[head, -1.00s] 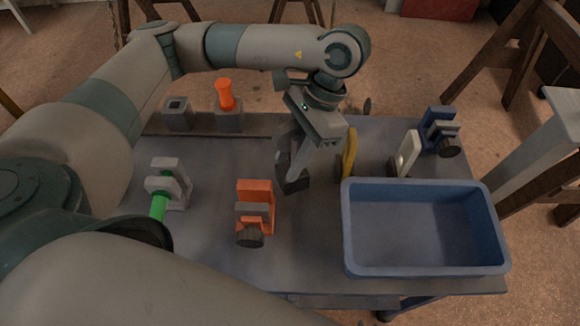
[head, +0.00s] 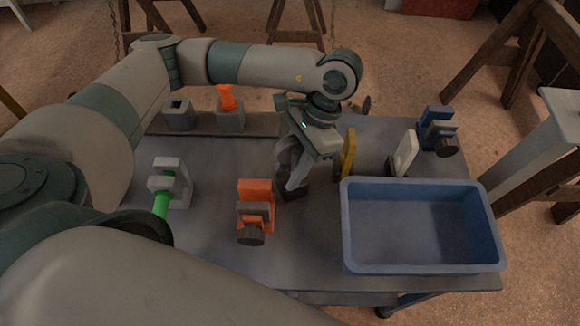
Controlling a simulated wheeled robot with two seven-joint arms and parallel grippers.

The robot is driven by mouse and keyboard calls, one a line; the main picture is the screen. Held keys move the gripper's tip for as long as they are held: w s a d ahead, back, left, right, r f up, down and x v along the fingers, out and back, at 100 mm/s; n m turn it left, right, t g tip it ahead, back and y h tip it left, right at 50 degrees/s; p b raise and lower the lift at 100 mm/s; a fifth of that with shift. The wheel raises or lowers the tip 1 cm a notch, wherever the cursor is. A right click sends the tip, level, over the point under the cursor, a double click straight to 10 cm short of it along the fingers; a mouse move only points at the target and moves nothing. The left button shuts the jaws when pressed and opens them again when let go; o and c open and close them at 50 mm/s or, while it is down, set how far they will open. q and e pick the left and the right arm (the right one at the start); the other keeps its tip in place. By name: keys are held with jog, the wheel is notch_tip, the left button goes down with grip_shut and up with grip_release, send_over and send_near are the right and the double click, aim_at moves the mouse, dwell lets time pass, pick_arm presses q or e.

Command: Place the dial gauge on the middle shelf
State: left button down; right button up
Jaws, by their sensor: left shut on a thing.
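My left gripper (head: 290,188) points down, low over the middle of the bench top (head: 215,255). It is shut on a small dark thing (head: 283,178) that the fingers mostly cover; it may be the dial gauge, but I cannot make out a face. I cannot tell whether this thing touches the bench top. No middle shelf can be made out; only a sliver of structure shows below the bench's front edge. My right gripper is not in view.
An orange clamp-like piece (head: 255,193) stands just left of the gripper. A yellow piece (head: 349,152), a white piece (head: 404,153) and a blue piece (head: 433,128) stand right. A blue bin (head: 420,268) fills the front right. A white-and-green piece (head: 168,180) stands left.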

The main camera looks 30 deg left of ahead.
pick_arm(q)
jog(key=c, duration=1.3)
grip_release()
